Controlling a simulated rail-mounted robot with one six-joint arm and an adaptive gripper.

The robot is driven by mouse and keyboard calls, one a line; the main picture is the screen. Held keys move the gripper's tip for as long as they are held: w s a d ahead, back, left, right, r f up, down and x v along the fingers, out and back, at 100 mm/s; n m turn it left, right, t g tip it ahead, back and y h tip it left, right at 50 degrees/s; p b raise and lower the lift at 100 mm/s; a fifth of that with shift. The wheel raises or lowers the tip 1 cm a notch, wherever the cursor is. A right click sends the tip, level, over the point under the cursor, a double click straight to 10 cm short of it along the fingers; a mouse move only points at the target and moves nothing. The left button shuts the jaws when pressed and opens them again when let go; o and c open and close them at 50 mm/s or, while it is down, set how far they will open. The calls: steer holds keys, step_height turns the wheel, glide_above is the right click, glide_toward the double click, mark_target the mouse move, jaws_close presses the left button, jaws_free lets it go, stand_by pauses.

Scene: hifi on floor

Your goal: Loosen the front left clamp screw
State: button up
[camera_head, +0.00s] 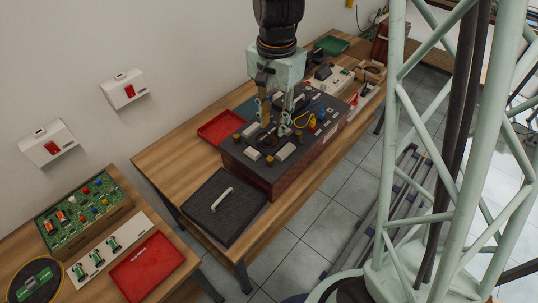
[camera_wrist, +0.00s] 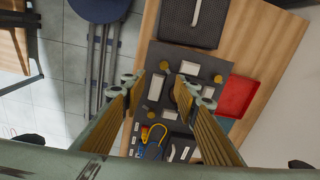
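The dark hi-fi unit (camera_head: 310,153) stands on the wooden bench, with its top panel facing up. Pale clamp blocks and small brass-coloured screw knobs sit on its top. One knob (camera_head: 270,160) shows near the near edge and another (camera_head: 237,136) near the left corner. In the wrist view, knobs show at the upper left (camera_wrist: 164,66) and upper right (camera_wrist: 218,78) of the panel. I cannot tell for sure which is the front left clamp screw. My gripper (camera_head: 273,128) points down over the panel, its fingers (camera_wrist: 160,81) apart and nothing between them. Its fingers hide part of the panel.
A black lid with a pale handle (camera_head: 222,198) lies beside the unit. A red tray (camera_head: 221,127) lies behind it. Yellow and blue parts (camera_head: 316,114) stand at the panel's far right. Another bench at lower left holds a circuit board (camera_head: 83,213) and a red tray (camera_head: 147,267).

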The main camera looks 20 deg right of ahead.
steer(key=m, duration=0.1)
glide_above(270, 158)
steer(key=shift+f, duration=2.1)
steer(key=shift+p, duration=0.45)
steer(key=shift+f, duration=0.15)
steer(key=shift+f, duration=6.7)
steer(key=shift+c, duration=0.5)
steer(key=c, duration=0.7)
